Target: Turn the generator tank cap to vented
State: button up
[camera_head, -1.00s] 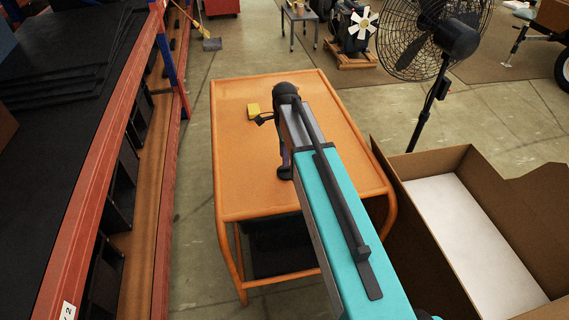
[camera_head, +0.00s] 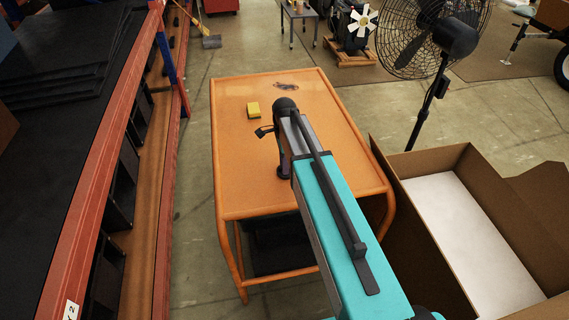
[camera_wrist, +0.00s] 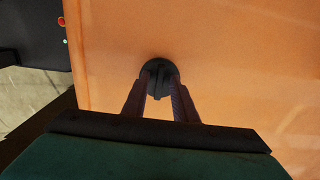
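A round dark cap (camera_wrist: 160,70) with a raised bar across it shows in the wrist view, against an orange surface. My gripper (camera_wrist: 159,92) points at it. Its two fingers stand apart, one on each side of the bar, overlapping the cap's near edge; I see a gap between them and no clear contact. In the head view my gripper (camera_head: 283,168) hangs at the end of my arm over the orange cart (camera_head: 240,190); the cap cannot be told apart there. No vent marking is readable.
A yellow block (camera_head: 253,110) and a dark patch (camera_head: 286,86) are on the cart top. An open cardboard box (camera_head: 400,205) and a black fan (camera_head: 455,40) stand right. A red-framed shelf (camera_head: 95,180) stands left. A dark box with small lights (camera_wrist: 30,30) shows in the wrist view.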

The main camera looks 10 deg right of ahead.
grip_shut()
jog(key=shift+n, duration=0.4)
jog(key=n, duration=0.3)
jog(key=shift+s+b, duration=0.1)
jog(key=shift+b, duration=0.25)
jog(key=n, duration=0.4)
jog(key=shift+s+d+n, duration=0.1)
jog(key=shift+n, duration=0.2)
jog(key=n+b, duration=0.1)
jog(key=n, duration=0.4)
jog(key=shift+s+d, duration=0.1)
jog(key=shift+d+n, duration=0.15)
jog(key=shift+n, duration=2.15)
